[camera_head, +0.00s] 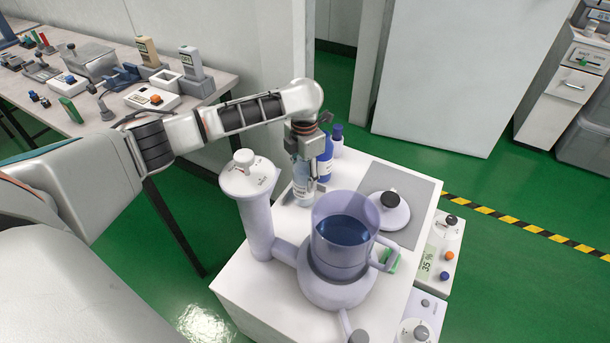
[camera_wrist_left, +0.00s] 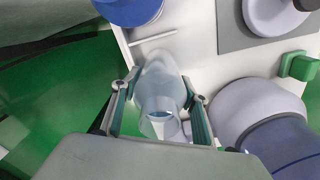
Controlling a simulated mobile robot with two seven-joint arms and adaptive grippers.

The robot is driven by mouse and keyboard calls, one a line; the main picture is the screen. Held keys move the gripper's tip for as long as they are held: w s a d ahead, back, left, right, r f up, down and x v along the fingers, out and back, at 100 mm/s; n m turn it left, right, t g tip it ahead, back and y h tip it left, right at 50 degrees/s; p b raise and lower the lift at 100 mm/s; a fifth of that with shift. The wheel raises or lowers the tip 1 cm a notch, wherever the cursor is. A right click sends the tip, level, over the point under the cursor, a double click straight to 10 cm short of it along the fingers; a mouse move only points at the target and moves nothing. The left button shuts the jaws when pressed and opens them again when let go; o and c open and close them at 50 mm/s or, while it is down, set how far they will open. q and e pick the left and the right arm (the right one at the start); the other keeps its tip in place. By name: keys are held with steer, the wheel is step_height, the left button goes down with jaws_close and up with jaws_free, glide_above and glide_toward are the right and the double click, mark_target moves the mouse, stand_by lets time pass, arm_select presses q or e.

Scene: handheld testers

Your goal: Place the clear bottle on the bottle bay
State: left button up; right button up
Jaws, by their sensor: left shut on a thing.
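The clear bottle (camera_head: 301,180) is upright at the back left of the white cart top, behind the large blender-like device. My left gripper (camera_head: 311,157) comes down over it from above and is shut on its upper part. In the left wrist view the clear bottle (camera_wrist_left: 160,88) sits between the two green-padded fingers (camera_wrist_left: 158,110). Whether its base touches the cart top is hard to tell. A thin marked line (camera_wrist_left: 152,39) shows on the white top beside it; the bottle bay's full outline is not clear. My right gripper is not in view.
Blue bottles (camera_head: 326,165) stand close behind the clear bottle. The device's jug (camera_head: 343,240) and lidded column (camera_head: 250,178) stand close in front. A lid (camera_head: 388,208) lies on a grey mat (camera_head: 416,196) to the right. A bench (camera_head: 226,80) with testers is at left.

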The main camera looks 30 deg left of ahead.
arm_select(q)
steer(key=o, duration=1.3)
steer(key=shift+f, duration=0.15)
steer(key=shift+c, duration=0.2)
steer(key=shift+o, duration=1.3)
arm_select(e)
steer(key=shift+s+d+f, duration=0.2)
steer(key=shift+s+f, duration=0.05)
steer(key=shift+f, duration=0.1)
arm_select(q)
step_height(320, 180, up, 3)
steer(key=shift+w+f+p, duration=0.1)
steer(key=shift+f+p, duration=0.05)
steer(key=shift+p, duration=0.3)
step_height(320, 180, up, 9)
steer(key=p, duration=0.3)
steer(key=shift+r, duration=0.35)
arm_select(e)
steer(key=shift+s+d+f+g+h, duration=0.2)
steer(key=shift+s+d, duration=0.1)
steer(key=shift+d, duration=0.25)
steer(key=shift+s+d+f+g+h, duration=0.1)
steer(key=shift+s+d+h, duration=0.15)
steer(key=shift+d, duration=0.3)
